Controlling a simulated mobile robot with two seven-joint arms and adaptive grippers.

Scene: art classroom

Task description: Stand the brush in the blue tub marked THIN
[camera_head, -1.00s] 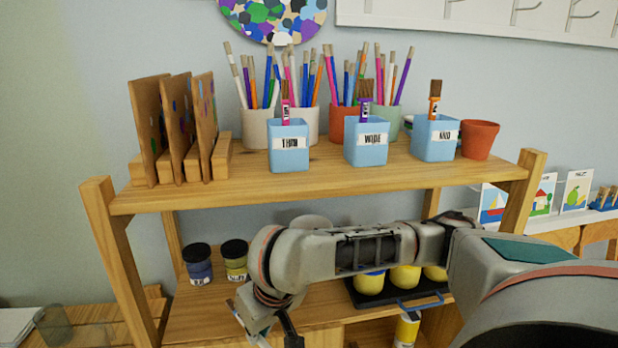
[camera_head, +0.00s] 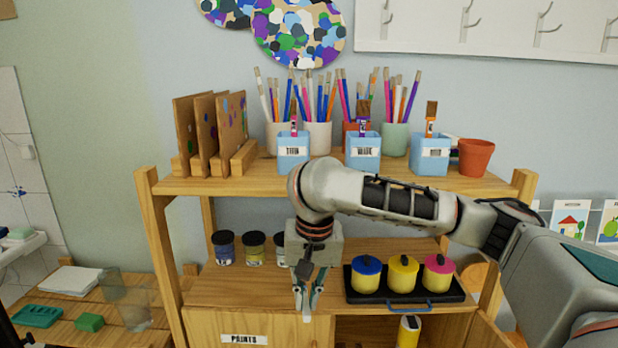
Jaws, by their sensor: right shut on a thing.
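The blue tub marked THIN (camera_head: 293,157) stands at the left of three blue tubs on the top shelf, with a pink-banded brush (camera_head: 294,127) upright in it. The blue tub marked WIDE (camera_head: 363,157) is to its right and holds a purple-banded brush. My right gripper (camera_head: 308,301) points down in front of the lower shelf, well below the tubs. It is shut on a thin pale thing, seemingly the brush (camera_head: 307,317); only a small end shows, and the fingers hide the rest. My left gripper is not in view.
A third blue tub (camera_head: 430,158) with an orange-banded brush and a terracotta pot (camera_head: 476,157) stand further right. Wooden boards (camera_head: 195,140) stand at the left. Below are paint jars (camera_head: 224,249) and a black tray (camera_head: 429,305) with lidded pots.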

